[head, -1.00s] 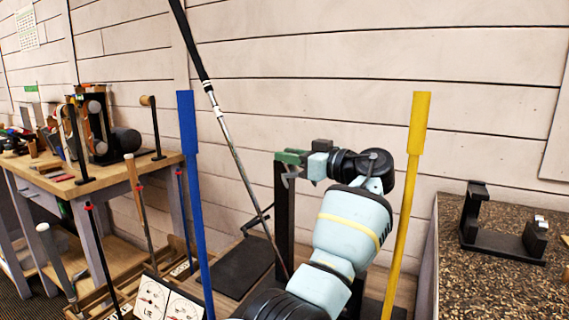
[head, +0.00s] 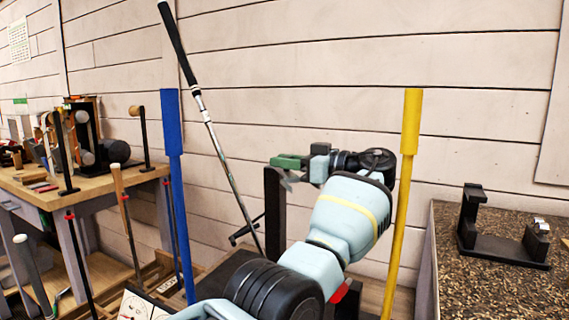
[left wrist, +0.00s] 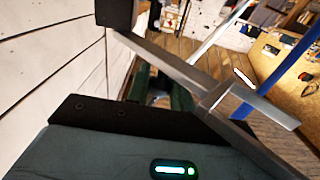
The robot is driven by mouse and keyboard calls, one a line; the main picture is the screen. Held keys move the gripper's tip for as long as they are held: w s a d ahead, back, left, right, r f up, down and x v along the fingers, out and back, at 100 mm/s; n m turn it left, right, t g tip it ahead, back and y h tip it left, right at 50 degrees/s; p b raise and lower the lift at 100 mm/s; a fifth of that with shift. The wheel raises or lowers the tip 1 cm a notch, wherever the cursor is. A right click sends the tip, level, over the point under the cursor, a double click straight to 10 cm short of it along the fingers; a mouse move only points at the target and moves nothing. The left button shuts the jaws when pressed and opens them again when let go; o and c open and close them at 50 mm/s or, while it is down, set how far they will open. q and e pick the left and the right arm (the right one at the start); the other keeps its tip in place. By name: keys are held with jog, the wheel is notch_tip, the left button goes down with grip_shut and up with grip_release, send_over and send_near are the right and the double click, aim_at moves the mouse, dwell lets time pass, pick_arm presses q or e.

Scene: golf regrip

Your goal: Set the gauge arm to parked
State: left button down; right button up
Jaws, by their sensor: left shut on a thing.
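A golf club (head: 213,135) with a black grip stands tilted left of the post. My right gripper is out of view.
A blue post (head: 175,190) stands left and a yellow post (head: 403,190) right of my left arm. A speckled counter (head: 480,285) with a black cradle (head: 500,245) is at right. A wooden workbench (head: 95,190) with tools is at left. The plank wall is close behind.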

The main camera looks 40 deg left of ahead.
pick_arm(q)
jog(key=c, duration=1.3)
grip_release()
jog(key=shift+o, duration=0.2)
